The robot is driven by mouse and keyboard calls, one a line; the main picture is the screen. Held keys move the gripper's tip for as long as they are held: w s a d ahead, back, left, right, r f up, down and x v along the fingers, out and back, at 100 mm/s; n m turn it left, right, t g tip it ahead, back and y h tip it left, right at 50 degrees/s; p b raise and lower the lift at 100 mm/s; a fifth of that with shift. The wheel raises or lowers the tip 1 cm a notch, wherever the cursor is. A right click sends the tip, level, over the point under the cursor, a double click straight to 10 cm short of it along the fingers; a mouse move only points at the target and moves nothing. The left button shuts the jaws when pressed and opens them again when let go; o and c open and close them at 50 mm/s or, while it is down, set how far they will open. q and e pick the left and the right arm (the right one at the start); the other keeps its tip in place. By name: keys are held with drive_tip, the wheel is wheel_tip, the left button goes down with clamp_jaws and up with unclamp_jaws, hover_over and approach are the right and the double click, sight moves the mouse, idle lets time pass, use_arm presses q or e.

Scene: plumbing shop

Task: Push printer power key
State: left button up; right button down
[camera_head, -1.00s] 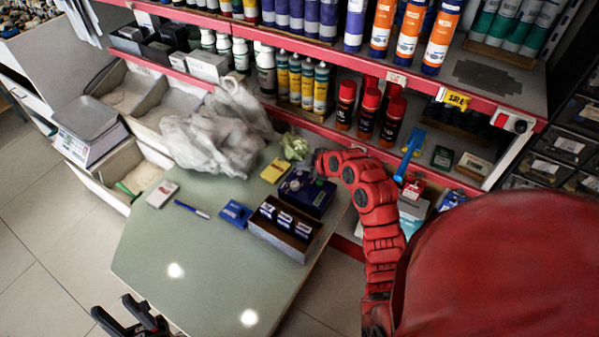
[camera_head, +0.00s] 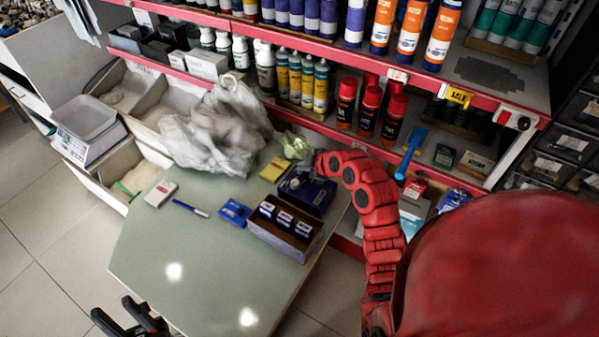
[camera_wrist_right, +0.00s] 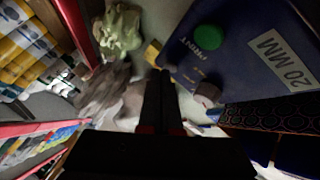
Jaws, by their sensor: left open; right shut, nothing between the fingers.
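The printer is a dark blue box (camera_head: 312,194) at the back right of the green table, partly covered by my right arm. In the right wrist view its blue face (camera_wrist_right: 235,72) carries a green round button (camera_wrist_right: 208,38) marked PRINT, a grey round knob (camera_wrist_right: 207,95) and a 20 MM label. Small markings near the knob are too blurred to read. My right gripper (camera_wrist_right: 161,76) is shut and empty, its tips beside the printer, left of the knob in the wrist view. I cannot tell whether they touch it. My left gripper (camera_head: 132,316) is open near the table's front left edge.
A brown box with dark blue packs (camera_head: 284,229) stands in front of the printer. A blue packet (camera_head: 235,212), pen (camera_head: 190,208), yellow pad (camera_head: 276,169) and plastic bag (camera_head: 215,135) lie on the table (camera_head: 190,265). Shelves of bottles rise behind. The table's front is clear.

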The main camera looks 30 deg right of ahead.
drive_tip(key=shift+f, duration=0.15)
idle(0.4)
drive_tip(key=shift+r, duration=0.6)
drive_tip(key=shift+r, duration=0.1)
wheel_tip(320, 180, up, 6)
drive_tip(key=shift+f+p, duration=0.1)
drive_tip(key=shift+p, duration=0.3)
idle(0.5)
